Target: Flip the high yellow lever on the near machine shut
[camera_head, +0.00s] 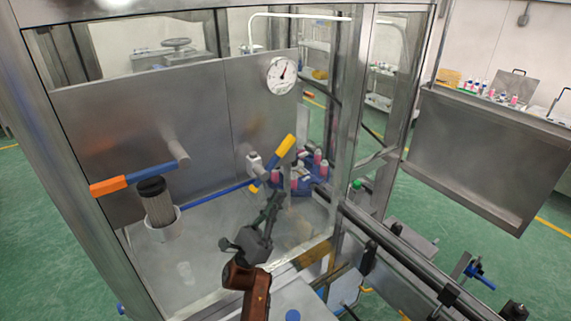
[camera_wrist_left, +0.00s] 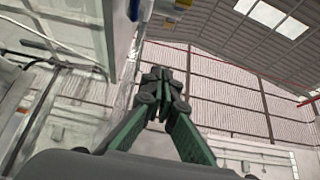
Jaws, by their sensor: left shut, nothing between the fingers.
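The high yellow lever (camera_head: 285,145) slants up and to the right from a grey metal fitting inside the framed machine (camera_head: 340,150). My left gripper (camera_head: 273,200) is in front of and below the lever, apart from it in the picture, with its fingers pointing up. The fingers are shut and empty. The left wrist view shows the closed green fingers (camera_wrist_left: 165,85) against the roof and far wall; the lever cannot be made out there. My right gripper is not in view.
An orange-ended blue lever (camera_head: 108,187) and a black-topped filter cup (camera_head: 158,205) are at the left. A blue rod (camera_head: 215,194) runs to a lower yellow end. A pressure gauge (camera_head: 282,75) and pink-and-white cans (camera_head: 300,175) sit behind my gripper. A steel frame post stands to the right.

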